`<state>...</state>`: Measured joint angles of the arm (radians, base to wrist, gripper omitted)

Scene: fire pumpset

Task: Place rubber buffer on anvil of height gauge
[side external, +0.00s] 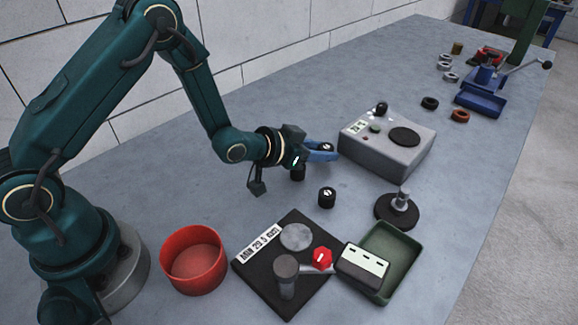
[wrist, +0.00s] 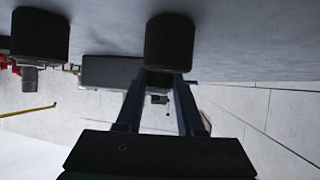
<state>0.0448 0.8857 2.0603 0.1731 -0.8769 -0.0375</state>
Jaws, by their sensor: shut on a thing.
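My gripper (side external: 322,152) has blue fingers and is shut on a black rubber buffer (side external: 326,147). In the wrist view, that buffer (wrist: 169,42) sits between the fingertips (wrist: 165,70). I cannot tell whether it touches the bench. A second black buffer (side external: 327,197) stands upright on the bench, in front of my gripper.
A grey box (side external: 380,158) with a black disc stands just right of my gripper. A red bowl (side external: 193,262), a green tray (side external: 385,245), a white-faced block (side external: 362,266) and a round black stand (side external: 398,212) lie nearer. A blue press (side external: 484,92) and several rings are farther back.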

